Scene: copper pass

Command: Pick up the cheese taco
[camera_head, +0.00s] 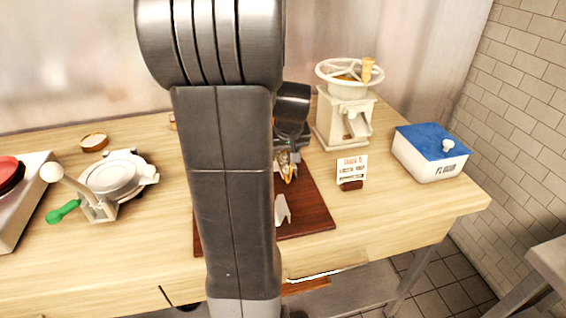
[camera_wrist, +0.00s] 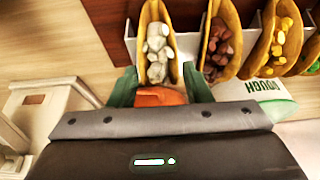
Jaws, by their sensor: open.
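In the wrist view several tacos stand side by side in a white rack (camera_wrist: 188,45). The leftmost taco (camera_wrist: 158,45) holds white chunks, another taco (camera_wrist: 220,45) holds brown-red pieces, and one further right (camera_wrist: 277,45) holds yellow pieces. I cannot tell for sure whether the white or the yellow filling is cheese. My gripper (camera_wrist: 160,86) is open, its two dark green fingers at the near end of the white-filled taco, one to each side. In the head view my arm hides most of the rack (camera_head: 283,211), and the gripper is hard to make out.
The rack stands on a dark red-brown board (camera_head: 312,205) on a wooden counter. A cream grinder (camera_head: 343,122), a menu card (camera_head: 351,170) and a blue-lidded flour box (camera_head: 432,155) are to the right. A press (camera_head: 114,176) stands left. Counter between is clear.

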